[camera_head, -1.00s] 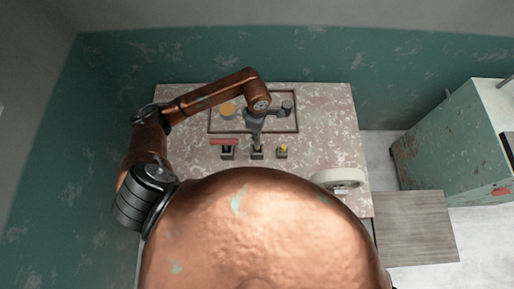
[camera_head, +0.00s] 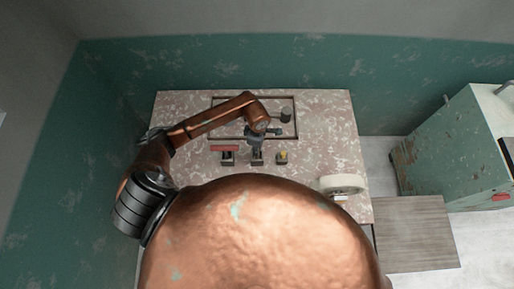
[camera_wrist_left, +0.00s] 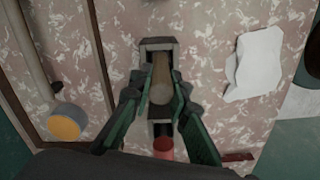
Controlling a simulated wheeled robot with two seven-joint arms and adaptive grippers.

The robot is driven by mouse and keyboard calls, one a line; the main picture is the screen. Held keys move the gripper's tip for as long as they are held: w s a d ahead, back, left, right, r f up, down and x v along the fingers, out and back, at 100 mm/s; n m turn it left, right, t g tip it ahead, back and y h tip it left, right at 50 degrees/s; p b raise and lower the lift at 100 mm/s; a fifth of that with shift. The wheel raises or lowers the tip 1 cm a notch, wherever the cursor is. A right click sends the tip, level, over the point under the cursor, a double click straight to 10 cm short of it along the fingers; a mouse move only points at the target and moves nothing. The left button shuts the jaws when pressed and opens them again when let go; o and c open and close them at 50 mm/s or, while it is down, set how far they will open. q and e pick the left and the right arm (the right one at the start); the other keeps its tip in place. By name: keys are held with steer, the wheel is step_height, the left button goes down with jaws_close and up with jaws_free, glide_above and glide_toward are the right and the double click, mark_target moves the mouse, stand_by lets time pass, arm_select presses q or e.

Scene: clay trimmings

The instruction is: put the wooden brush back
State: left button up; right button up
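The wooden brush (camera_wrist_left: 161,82) shows in the left wrist view as a brown handle with a round end towards the camera. My left gripper (camera_wrist_left: 161,88) has its fingers against both sides of it and appears shut on it. The brush lines up with a grey-rimmed dark holder (camera_wrist_left: 158,43); I cannot tell how deep it sits there. In the head view my left gripper (camera_head: 256,145) is over the middle holder (camera_head: 257,158) of a row, and the brush is mostly hidden. My right gripper is not in view.
Beside the middle holder stand a holder with a red-handled tool (camera_head: 225,149) and one with a yellow item (camera_head: 283,156). A framed area (camera_head: 296,101) lies behind them, with a dark cylinder (camera_head: 286,117).

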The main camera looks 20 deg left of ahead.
arm_select(q)
steer(key=o, duration=0.5)
steer(key=shift+c, duration=0.2)
step_height(320, 180, up, 12)
steer(key=shift+r+b, duration=0.15)
steer(key=shift+b, duration=0.35)
